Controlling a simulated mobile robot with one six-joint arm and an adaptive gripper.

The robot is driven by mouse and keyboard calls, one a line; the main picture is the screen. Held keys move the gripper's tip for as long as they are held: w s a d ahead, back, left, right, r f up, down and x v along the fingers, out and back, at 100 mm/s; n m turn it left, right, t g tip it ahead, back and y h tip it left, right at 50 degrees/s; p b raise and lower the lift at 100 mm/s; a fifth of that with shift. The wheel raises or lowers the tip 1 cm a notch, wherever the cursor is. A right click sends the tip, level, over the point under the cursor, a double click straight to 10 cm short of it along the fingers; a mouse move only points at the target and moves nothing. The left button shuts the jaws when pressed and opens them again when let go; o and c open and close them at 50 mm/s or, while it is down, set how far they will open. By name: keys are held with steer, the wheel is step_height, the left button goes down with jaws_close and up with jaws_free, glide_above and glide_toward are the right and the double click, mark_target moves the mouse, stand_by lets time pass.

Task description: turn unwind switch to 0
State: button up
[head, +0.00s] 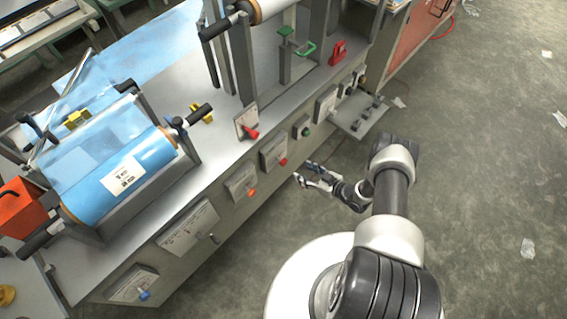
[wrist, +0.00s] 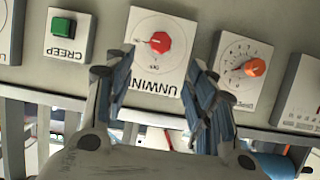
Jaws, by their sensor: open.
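The unwind switch is a red knob (wrist: 158,43) on a white plate (wrist: 145,24) whose UNWIND label appears upside down in the wrist view. In the head view the red knob (head: 283,162) sits on the front panel of the machine. My gripper (wrist: 160,68) is open and empty, with one finger on each side of the plate's lower part. The knob lies beyond the fingertips, and I see no contact. The knob's exact pointing direction and the small marks are too fine to read. In the head view my gripper (head: 302,179) is just in front of the panel.
In the wrist view a green CREEP button (wrist: 62,27) is left of the switch and an orange dial (wrist: 254,67) right. A blue knob (head: 144,295) and a side shelf (head: 362,122) project from the machine. Open floor (head: 480,150) lies to the right.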

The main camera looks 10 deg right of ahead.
mark_target(285, 163)
steer(key=b+x, duration=0.4)
steer(key=x, duration=0.9)
steer(key=shift+c, duration=0.5)
steer(key=shift+d, duration=0.1)
steer(key=c, duration=1)
steer(key=shift+s, duration=0.1)
steer(key=shift+n+t+h, duration=0.8)
steer(key=shift+n+h, duration=0.2)
steer(key=shift+n, duration=1)
